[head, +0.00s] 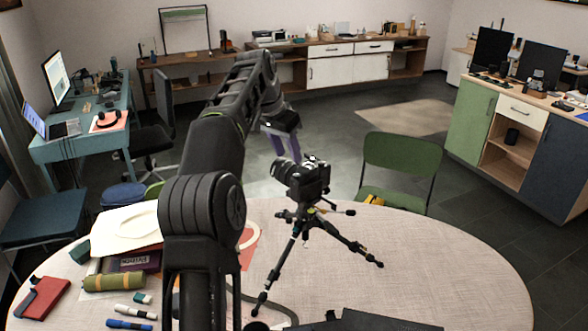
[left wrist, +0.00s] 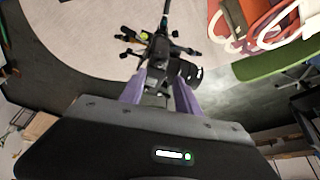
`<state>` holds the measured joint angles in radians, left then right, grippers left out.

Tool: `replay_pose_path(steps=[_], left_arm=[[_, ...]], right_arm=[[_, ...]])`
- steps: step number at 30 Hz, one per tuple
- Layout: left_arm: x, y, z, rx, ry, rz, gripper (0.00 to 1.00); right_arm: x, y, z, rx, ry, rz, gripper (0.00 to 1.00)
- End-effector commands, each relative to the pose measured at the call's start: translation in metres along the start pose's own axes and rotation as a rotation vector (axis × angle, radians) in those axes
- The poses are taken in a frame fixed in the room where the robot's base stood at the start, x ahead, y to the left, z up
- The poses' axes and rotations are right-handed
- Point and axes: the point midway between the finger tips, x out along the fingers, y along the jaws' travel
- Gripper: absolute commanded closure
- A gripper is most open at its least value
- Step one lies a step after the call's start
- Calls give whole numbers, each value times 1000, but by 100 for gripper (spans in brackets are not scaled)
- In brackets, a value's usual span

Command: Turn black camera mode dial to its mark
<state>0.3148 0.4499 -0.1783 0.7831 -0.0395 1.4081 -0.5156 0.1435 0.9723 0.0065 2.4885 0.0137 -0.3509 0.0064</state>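The black camera (head: 305,178) sits upright on a black tripod (head: 300,218) that stands on the round table (head: 430,262). Its lens points left in the head view. My left gripper (head: 285,152) is just behind the camera's top, with its purple fingers pointing down. In the left wrist view, the two purple fingers of the gripper (left wrist: 161,78) are apart, with part of the camera (left wrist: 158,86) showing between and beyond them. I cannot tell whether they touch it. The mode dial and its mark are too small or hidden to make out. My right gripper is not in view.
A green chair (head: 402,160) stands behind the table. The table's right side is clear. My left arm hides the table's middle left.

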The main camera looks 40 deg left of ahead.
Motion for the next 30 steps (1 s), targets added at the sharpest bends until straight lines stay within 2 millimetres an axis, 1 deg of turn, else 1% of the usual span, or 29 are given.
replay_pose_path(steps=[5,7,12,15,19,26,30], left_arm=[[25,0,2,0,-2,1,61],[32,0,1,0,-2,1,61],[57,0,1,0,-2,1,61],[68,0,1,0,-2,1,61],[74,0,0,-1,0,0,61],[74,0,0,0,0,0,61],[74,0,0,0,0,0,73]], right_arm=[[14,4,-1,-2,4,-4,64],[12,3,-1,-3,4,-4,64],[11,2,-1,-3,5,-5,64],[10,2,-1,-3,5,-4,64],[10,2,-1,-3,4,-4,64],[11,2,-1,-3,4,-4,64],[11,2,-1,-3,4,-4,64]])
